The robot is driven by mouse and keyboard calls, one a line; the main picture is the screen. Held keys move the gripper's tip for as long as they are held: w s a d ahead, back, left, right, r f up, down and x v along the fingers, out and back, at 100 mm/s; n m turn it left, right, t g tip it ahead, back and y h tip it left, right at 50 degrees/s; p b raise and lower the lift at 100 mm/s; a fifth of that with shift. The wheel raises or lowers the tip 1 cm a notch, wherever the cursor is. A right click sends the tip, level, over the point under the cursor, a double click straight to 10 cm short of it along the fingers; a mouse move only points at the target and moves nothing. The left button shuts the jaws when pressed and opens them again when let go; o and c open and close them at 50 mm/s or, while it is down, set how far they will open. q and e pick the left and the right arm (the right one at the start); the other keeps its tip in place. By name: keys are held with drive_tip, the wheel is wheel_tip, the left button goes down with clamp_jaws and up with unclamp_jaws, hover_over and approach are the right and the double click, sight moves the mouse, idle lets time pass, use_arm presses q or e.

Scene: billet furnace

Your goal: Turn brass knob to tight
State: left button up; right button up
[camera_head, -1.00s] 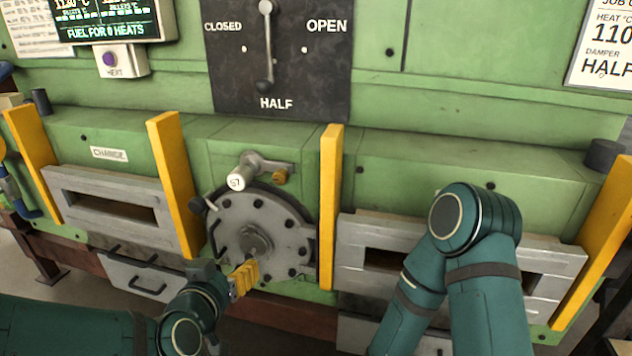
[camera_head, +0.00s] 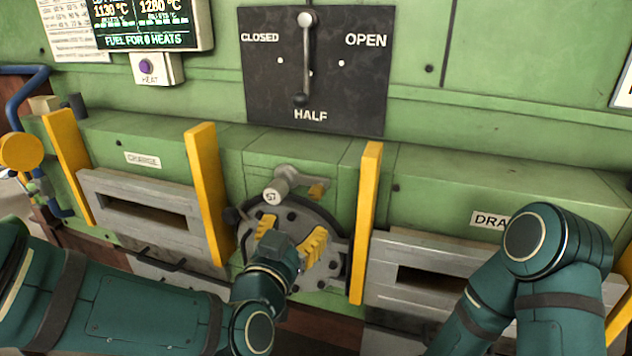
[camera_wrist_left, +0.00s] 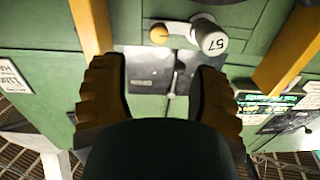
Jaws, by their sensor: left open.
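A small brass knob (camera_head: 317,191) sits at the right end of a grey fitting, next to a pale cylinder marked 57 (camera_head: 275,191), above a round bolted grey plate (camera_head: 335,228). My left gripper (camera_head: 290,236) is open and empty in front of this plate, below the knob and hiding the plate's middle. In the left wrist view, the scene appears upside down; the brass knob (camera_wrist_left: 158,34) shows beyond my two spread fingers (camera_wrist_left: 160,80), clear of them. I cannot read any tightness mark on the knob. My right gripper is out of view.
Yellow upright bars (camera_head: 208,190) and (camera_head: 366,220) flank the round plate. Slotted grey doors (camera_head: 140,204) stand on both sides. Above is a black lever board (camera_head: 315,70) marked CLOSED, HALF and OPEN. My right arm is at lower right.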

sight(315, 196)
use_arm(q)
drive_tip(key=p+x, duration=0.6)
drive_tip(key=x, duration=0.6)
drive_tip(key=shift+f+p, duration=0.1)
drive_tip(key=shift+p, duration=0.3)
drive_tip(key=shift+s, duration=0.1)
clamp_jaws()
